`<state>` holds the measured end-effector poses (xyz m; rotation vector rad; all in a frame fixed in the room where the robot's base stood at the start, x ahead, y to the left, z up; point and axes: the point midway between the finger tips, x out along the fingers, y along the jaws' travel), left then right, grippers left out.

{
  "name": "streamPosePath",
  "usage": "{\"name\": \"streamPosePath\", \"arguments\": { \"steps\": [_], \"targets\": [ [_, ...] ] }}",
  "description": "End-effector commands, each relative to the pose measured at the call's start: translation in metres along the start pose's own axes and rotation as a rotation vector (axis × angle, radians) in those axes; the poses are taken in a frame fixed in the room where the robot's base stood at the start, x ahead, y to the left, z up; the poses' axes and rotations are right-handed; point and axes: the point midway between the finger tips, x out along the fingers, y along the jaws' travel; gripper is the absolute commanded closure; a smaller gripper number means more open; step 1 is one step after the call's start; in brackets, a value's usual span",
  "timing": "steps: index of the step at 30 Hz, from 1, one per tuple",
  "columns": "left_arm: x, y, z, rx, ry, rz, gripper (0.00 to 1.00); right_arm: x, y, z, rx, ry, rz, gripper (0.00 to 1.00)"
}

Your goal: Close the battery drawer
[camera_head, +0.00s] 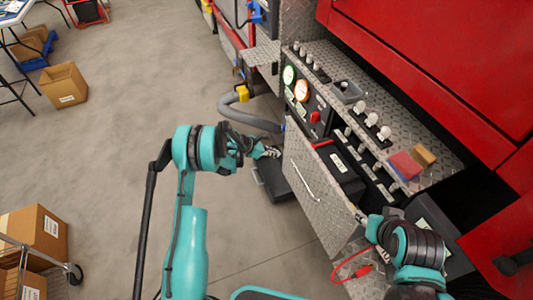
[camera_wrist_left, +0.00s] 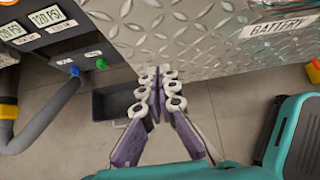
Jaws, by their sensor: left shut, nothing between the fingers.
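The battery drawer (camera_head: 315,202) is pulled out from the truck's side panel. Its diamond-plate front has a long handle, and a black battery (camera_head: 340,165) shows behind the front. In the left wrist view the drawer front (camera_wrist_left: 185,35) fills the top, with a "BATTERY" label. My left gripper (camera_head: 272,152) is shut and empty, just left of the drawer front's far end; its fingertips (camera_wrist_left: 160,98) appear close to the plate, but contact cannot be told. My right gripper (camera_head: 361,216) is at the drawer front's near right end; its fingers are too small to read.
A gauge panel (camera_head: 302,92) and a shelf with a red block (camera_head: 404,165) stand beyond the drawer. A grey hose (camera_head: 250,121) and a black bin (camera_head: 272,182) lie left of it. A red cable (camera_head: 350,262) hangs near my right arm.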

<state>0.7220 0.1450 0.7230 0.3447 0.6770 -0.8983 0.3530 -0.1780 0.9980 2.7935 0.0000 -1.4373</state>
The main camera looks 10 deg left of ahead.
Motion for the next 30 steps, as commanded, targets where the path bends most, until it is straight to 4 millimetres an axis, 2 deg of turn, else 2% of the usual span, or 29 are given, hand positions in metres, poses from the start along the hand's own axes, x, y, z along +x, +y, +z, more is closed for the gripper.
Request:
{"name": "streamPosePath", "arguments": {
  "steps": [1,3,9,30],
  "targets": [
    [0.012,-0.001,-0.002,0.002,0.000,-0.002,1.00,0.004,0.000,0.003,0.000,0.000,0.000,0.60],
    [0.020,-0.001,0.007,0.002,0.000,-0.002,1.00,0.007,0.000,0.005,0.000,0.000,0.000,0.60],
    [0.035,-0.001,0.023,0.001,0.000,-0.001,1.00,0.012,0.000,0.008,0.000,0.000,0.000,0.60],
    [0.043,-0.001,0.031,0.001,0.000,-0.001,1.00,0.015,0.000,0.010,0.000,0.000,0.000,0.60]
  ]
}}
